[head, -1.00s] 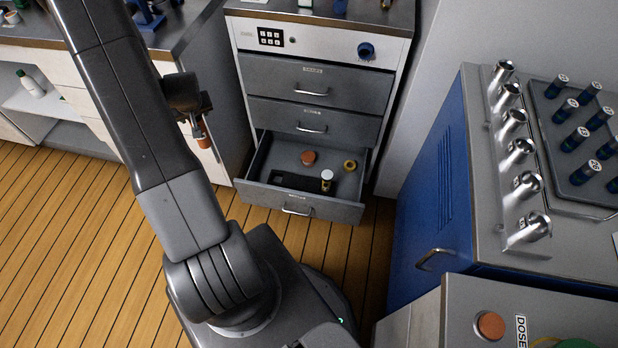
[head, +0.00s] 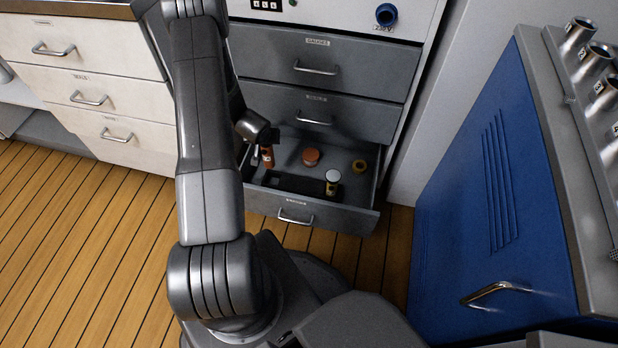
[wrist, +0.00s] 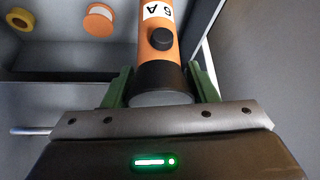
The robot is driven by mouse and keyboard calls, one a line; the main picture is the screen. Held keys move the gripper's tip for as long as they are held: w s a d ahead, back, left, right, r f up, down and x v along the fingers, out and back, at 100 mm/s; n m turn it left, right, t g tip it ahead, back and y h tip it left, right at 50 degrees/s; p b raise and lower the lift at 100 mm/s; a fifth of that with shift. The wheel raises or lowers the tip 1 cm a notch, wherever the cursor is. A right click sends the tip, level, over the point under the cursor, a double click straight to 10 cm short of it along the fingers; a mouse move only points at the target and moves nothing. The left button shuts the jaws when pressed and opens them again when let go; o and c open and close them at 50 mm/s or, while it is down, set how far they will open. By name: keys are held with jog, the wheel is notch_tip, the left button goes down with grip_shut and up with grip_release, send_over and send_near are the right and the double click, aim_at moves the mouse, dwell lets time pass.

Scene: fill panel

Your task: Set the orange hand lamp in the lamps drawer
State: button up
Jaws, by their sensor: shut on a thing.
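The orange hand lamp (wrist: 158,28), with a black button, a black end and a white label, is between the green jaws of my gripper (wrist: 160,88) in the wrist view. The gripper is shut on it. In the head view the lamp (head: 267,157) hangs upright at the left part of the open bottom drawer (head: 345,218). My gripper (head: 266,143) is small there and partly hidden by my arm. I cannot tell whether the lamp touches the drawer floor. The open drawer's label is too small to read.
The open drawer holds an orange round piece (head: 311,157), a yellow ring (head: 359,166), a white-capped jar (head: 332,182) and a black tray (head: 285,182). Two shut grey drawers (head: 318,66) are above. A blue cabinet (head: 470,180) stands right, white drawers (head: 75,60) left.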

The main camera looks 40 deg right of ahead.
aim_at(264, 154)
jog(key=shift+d+f+b, duration=0.15)
jog(key=shift+f+b, duration=3.4)
jog(key=shift+f, duration=1.6)
jog(key=shift+f+b, duration=0.5)
jog(key=shift+f, duration=0.15)
jog(key=o, duration=1.2)
jog(key=shift+c, duration=0.2)
jog(key=shift+r+p, duration=0.5)
jog(key=shift+r, duration=0.05)
jog(key=p+v, duration=0.2)
jog(key=v, duration=1)
jog(key=shift+r+p, duration=0.1)
jog(key=shift+p, duration=0.25)
